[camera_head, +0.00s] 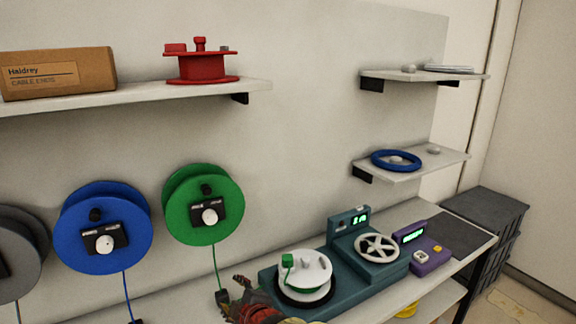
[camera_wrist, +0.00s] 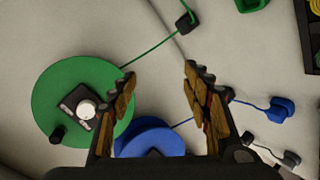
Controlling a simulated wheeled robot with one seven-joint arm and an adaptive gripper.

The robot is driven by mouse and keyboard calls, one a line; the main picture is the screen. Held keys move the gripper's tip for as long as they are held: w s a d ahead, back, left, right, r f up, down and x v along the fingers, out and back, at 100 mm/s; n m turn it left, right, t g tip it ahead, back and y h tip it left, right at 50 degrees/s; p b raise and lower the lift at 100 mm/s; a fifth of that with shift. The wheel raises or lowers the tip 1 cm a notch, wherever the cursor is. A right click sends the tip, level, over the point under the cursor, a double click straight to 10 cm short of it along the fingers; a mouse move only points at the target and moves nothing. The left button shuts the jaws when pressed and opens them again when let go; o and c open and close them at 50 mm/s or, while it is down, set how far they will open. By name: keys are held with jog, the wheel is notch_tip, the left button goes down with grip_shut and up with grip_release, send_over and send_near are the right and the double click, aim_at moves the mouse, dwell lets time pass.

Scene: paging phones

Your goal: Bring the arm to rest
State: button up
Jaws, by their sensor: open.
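My gripper (camera_head: 240,299) shows at the bottom edge of the head view, close to the end of the green reel's cable. In the wrist view its two wood-patterned fingers (camera_wrist: 160,76) stand wide apart with nothing between their tips. The green reel (camera_head: 204,208) hangs on the wall above it, and shows at the left of the wrist view (camera_wrist: 62,82). The blue reel (camera_head: 82,240) hangs further left and shows partly behind the fingers in the wrist view (camera_wrist: 150,138). Most of my arm is out of view.
A teal machine (camera_head: 352,268) with a white spool (camera_head: 318,268) stands on the bench right of my gripper. A purple device (camera_head: 425,258) sits beyond it. Shelves hold a cardboard box (camera_head: 90,75), a red reel (camera_head: 205,68) and a blue ring (camera_head: 380,164).

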jog(key=s+d+f+m+g+h, duration=0.2)
jog(key=s+d+m+g+h, duration=0.35)
jog(key=s+d+m, duration=0.95)
jog(key=s+d+r+m, duration=0.1)
jog(key=s+d+r, duration=0.2)
jog(key=d, duration=0.3)
jog(key=s+d+r+m+h, duration=0.1)
jog(key=s+d+r, duration=0.1)
jog(key=s+d, duration=0.3)
jog(key=s+d+r+m, duration=0.1)
jog(key=s+d+r, duration=0.2)
jog(key=d, duration=0.6)
jog(key=shift+s+r+t, duration=0.35)
jog(key=shift+s, duration=0.3)
